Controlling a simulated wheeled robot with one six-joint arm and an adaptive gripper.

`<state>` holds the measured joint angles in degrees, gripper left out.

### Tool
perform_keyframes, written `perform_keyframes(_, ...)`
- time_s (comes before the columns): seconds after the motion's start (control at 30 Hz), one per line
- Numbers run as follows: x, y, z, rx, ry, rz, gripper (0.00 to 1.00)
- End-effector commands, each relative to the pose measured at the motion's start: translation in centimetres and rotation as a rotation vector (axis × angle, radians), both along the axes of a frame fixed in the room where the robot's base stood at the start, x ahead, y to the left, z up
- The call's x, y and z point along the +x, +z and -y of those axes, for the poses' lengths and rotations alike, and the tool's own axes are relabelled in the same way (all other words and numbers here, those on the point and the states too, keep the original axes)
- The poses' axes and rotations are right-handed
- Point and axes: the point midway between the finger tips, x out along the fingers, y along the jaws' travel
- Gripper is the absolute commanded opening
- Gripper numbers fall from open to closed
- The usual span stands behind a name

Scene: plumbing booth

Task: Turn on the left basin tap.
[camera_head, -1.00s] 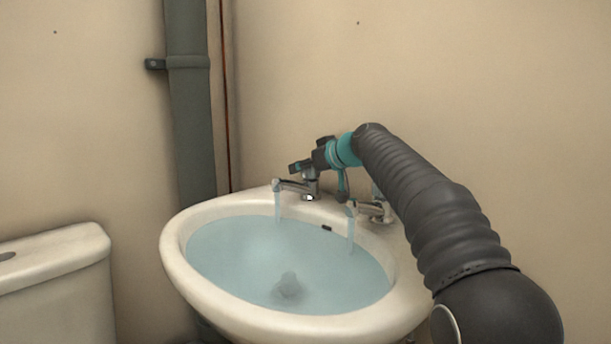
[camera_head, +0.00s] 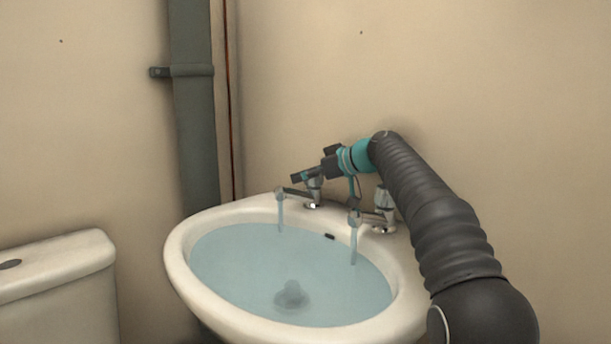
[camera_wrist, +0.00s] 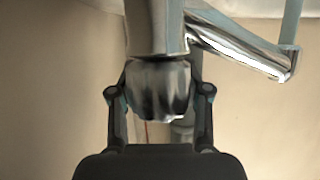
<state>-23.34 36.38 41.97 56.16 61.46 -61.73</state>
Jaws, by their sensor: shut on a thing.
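The left basin tap (camera_head: 312,196) stands on the back rim of the white basin (camera_head: 180,262), and water runs from its spout. In the wrist view its chrome handle (camera_wrist: 160,88) sits between the two fingers of my gripper (camera_wrist: 158,95), with the spout (camera_wrist: 240,48) reaching to the right. My gripper (camera_head: 312,176) is shut on the tap handle from above. The right basin tap (camera_head: 383,205) also has water running from its spout. The fingertips' far sides are hidden.
The basin holds water (camera_head: 250,262) up to near its rim. A white toilet cistern (camera_head: 60,265) stands at the left. A grey vertical pipe (camera_head: 192,120) runs down the wall behind. My arm passes close over the right tap.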

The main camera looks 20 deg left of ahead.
Motion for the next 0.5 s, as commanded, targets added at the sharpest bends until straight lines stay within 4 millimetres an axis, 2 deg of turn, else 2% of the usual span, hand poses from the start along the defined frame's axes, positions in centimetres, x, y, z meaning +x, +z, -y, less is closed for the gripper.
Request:
perform_keyframes(0.03,0.06,0.01,0.06,0.000,-0.002,0.001,0.12)
perform_keyframes(0.07,0.06,0.00,0.05,0.000,-0.002,0.001,0.54)
perform_keyframes(0.1,0.06,0.00,0.05,0.000,-0.002,0.001,0.64)
perform_keyframes(0.13,0.05,0.00,0.04,0.000,-0.002,0.000,0.68)
perform_keyframes(0.5,-0.05,-0.08,-0.10,0.000,-0.012,0.000,0.68)
